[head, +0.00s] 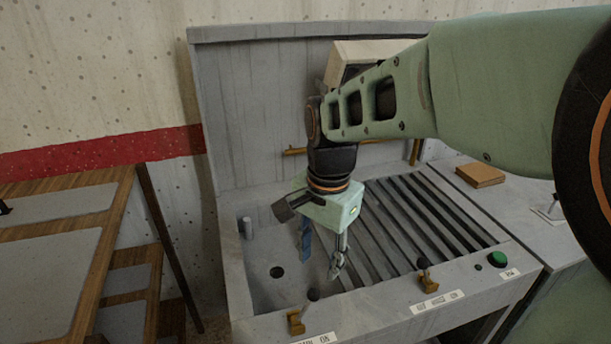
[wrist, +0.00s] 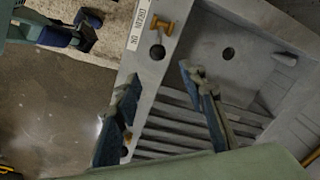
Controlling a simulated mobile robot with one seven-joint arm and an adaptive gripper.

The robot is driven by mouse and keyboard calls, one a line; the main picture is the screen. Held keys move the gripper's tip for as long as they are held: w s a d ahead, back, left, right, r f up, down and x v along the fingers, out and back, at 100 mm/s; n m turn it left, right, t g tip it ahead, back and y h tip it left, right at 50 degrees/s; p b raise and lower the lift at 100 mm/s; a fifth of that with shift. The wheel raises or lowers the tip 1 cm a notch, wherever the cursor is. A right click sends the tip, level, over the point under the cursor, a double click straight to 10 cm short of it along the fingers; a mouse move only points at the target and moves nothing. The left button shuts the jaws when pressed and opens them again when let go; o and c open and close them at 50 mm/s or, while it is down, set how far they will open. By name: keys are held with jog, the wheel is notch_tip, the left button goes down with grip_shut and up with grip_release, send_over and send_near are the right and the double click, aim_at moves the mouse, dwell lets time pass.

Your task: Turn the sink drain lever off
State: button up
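A lever with a brass base (head: 296,323) and a black ball knob (head: 313,295) sits on the sink's front ledge, at the basin end. It also shows near the top of the wrist view as a brass base (wrist: 162,25) and a dark round knob (wrist: 157,52). A white label (wrist: 139,25) lies beside it, its text rotated and only partly legible. The knob leans from its base toward the ribbed side. My gripper (head: 320,269) points down over the sink, above and behind this lever. Its fingers are apart and empty in the wrist view (wrist: 160,73).
A second brass lever (head: 429,277) stands farther right on the ledge, beside a green button (head: 498,258). The basin has a round drain hole (head: 277,272); ribbed slats (head: 440,217) fill the right side. Wooden tables (head: 115,215) stand left. A high back panel (head: 245,120) rises behind.

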aim_at(315, 289)
jog(key=shift+s+a+f, duration=0.15)
jog(key=shift+s+f, duration=0.15)
jog(key=shift+f, duration=0.05)
jog(key=f, duration=1)
jog(key=shift+w+a+f, duration=0.15)
jog(key=shift+w+a, duration=0.05)
grip_shut()
